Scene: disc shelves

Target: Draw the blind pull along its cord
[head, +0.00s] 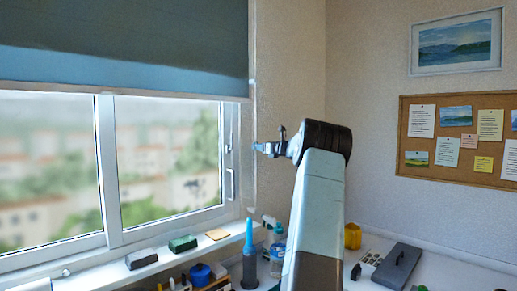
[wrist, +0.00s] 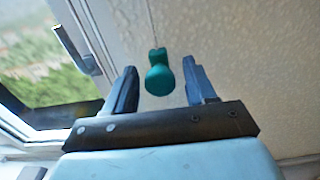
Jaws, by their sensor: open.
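The blind pull (wrist: 159,78) is a small green knob hanging on a thin cord (wrist: 152,28) in the wrist view. My gripper (wrist: 159,66) is open, with one dark finger on each side of the pull. Gaps show between the pull and both fingers. In the head view my gripper (head: 260,147) is beside the window's right edge, at the cord line below the blind (head: 125,60). I cannot make out the pull in the head view. The blind is dark with a blue lower band and covers the upper window.
The window frame (head: 105,165) and its handle (head: 229,184) are left of my gripper. The sill (head: 130,265) holds small blocks. A cork board (head: 460,140) hangs on the right wall.

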